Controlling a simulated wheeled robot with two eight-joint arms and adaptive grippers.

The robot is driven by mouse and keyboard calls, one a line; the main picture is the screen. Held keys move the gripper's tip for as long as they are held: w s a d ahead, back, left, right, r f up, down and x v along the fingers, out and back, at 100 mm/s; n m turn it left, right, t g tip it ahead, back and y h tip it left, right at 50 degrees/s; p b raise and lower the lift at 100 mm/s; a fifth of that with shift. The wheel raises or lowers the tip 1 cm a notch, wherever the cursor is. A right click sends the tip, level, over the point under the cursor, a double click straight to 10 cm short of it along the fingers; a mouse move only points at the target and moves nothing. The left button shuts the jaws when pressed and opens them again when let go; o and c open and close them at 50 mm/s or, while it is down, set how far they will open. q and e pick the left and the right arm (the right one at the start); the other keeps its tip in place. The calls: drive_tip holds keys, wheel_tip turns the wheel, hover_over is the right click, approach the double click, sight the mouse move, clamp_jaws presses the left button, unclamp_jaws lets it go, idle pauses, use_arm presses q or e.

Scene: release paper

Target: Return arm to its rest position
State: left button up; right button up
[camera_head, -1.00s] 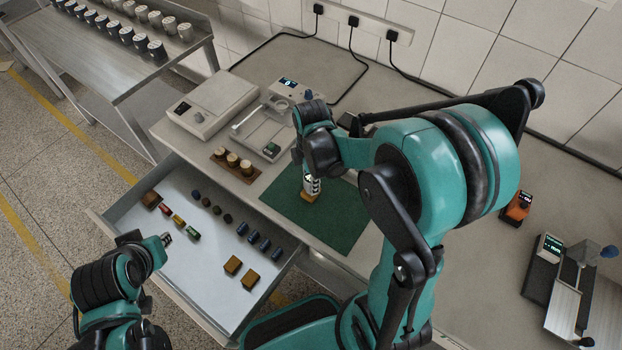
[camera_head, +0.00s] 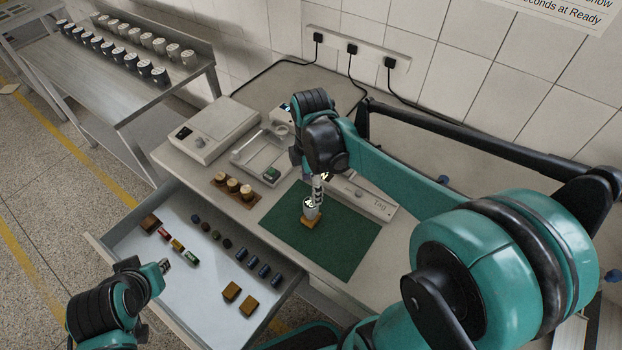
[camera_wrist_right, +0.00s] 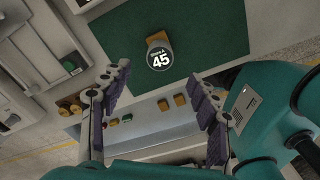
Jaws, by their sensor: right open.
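My right gripper (camera_head: 318,188) is above the green mat (camera_head: 345,247) on the bench. In the right wrist view (camera_wrist_right: 153,80) its two fingers are spread wide with nothing between them. A small cylinder (camera_head: 311,209) with a dark label stands on a tan block (camera_head: 310,222) on the mat, below the fingers.
The open drawer (camera_head: 205,290) holds several small blocks and cylinders. A scale (camera_head: 212,130), a tray (camera_head: 262,158) and a wooden holder with three pieces (camera_head: 222,190) stand left of the mat. A long grey device labelled "TAG" (camera_head: 372,203) lies behind it.

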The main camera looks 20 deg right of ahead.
use_arm(q)
drive_tip(key=shift+f+b, duration=0.65)
drive_tip(key=shift+b, duration=0.05)
use_arm(e)
drive_tip(key=s+a+m+t, duration=0.1)
drive_tip(key=s+m+t, duration=0.2)
drive_tip(key=m, duration=0.5)
drive_tip(key=s+a+r+m+t, duration=0.1)
drive_tip(key=s+m+t, duration=0.3)
drive_tip(key=m, duration=0.4)
drive_tip(key=shift+s+a+r+m, duration=0.15)
drive_tip(key=shift+s+a+m, duration=0.3)
drive_tip(key=shift+a, duration=0.1)
